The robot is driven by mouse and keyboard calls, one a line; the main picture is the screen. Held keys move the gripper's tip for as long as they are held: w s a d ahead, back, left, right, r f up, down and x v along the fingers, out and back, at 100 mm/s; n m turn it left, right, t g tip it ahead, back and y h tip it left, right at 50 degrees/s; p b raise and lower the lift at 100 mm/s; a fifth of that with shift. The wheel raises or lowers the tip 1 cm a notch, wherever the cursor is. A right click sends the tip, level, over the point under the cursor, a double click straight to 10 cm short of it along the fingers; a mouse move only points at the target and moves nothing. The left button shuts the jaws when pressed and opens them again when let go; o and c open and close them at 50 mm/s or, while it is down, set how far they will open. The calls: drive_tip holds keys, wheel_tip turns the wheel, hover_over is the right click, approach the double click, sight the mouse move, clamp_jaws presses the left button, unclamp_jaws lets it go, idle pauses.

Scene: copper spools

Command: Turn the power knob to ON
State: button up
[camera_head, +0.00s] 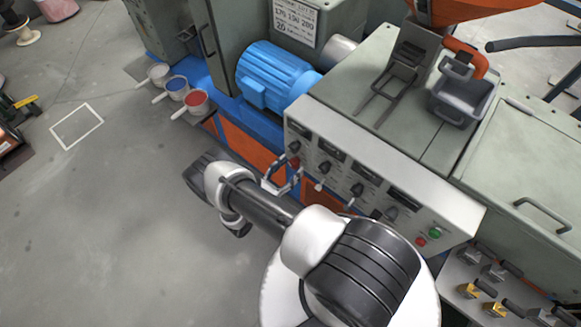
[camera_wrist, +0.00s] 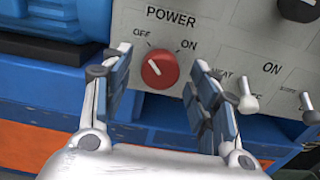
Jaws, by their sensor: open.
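The power knob (camera_wrist: 160,69) is a round red knob on a light grey panel, below the word POWER, with OFF printed at its upper left and ON at its upper right. Its white mark points to the upper left, toward OFF. In the head view it is a small red knob (camera_head: 294,147) at the panel's left end. My gripper (camera_wrist: 162,66) is open and empty. Its two fingers stand left and right of the knob in the wrist view, with gaps on both sides. In the head view my gripper (camera_head: 283,172) is just in front of the panel's left end.
A toggle switch (camera_wrist: 247,100) stands close to the right finger, below a HEAT label. A black knob (camera_wrist: 298,8) is at the upper right. Along the control panel (camera_head: 452,206) are more knobs, a red button (camera_head: 421,241) and a green button (camera_head: 434,232). A blue motor (camera_head: 275,72) sits behind.

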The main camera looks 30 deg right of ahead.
drive_tip(key=shift+w+d, duration=0.2)
drive_tip(key=shift+d, duration=0.3)
drive_tip(key=c, duration=1.1)
